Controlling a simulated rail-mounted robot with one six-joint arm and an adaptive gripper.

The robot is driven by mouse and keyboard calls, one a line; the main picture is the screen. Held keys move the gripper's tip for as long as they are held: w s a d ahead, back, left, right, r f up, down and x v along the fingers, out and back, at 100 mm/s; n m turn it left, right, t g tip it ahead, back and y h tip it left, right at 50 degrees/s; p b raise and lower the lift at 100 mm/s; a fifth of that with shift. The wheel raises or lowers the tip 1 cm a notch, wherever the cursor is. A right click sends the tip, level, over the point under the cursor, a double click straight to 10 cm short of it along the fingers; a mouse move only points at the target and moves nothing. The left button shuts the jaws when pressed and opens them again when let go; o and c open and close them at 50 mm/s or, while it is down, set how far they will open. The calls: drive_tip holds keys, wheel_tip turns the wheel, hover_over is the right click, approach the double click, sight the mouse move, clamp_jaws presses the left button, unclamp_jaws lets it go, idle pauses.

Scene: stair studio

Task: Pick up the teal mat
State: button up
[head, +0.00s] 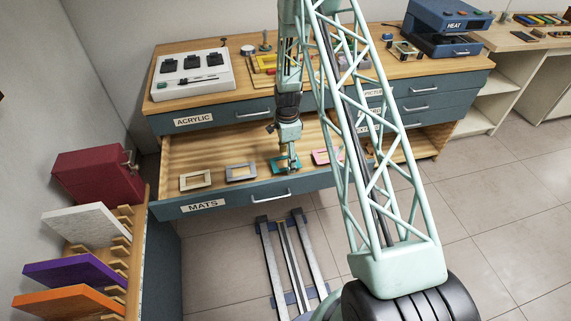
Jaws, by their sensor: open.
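The teal mat (278,168) is a small rectangular frame lying in the open drawer labelled MATS (233,201). My gripper (293,164) points down over the right part of the teal mat and hides some of it. The gripper is open. I cannot tell from this view whether its fingertips touch the mat or stand just above it.
A cream mat (195,176) and a grey-blue mat (241,166) lie to the left in the drawer, and a pink mat (321,151) lies close on the right. The ACRYLIC drawer (222,119) above is shut. Coloured panels (66,271) stand in a rack at the left.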

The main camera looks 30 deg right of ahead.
drive_tip(key=shift+f+b, duration=0.25)
drive_tip(key=shift+b, duration=0.05)
idle(0.6)
drive_tip(key=shift+c, duration=0.2)
drive_tip(key=c, duration=0.7)
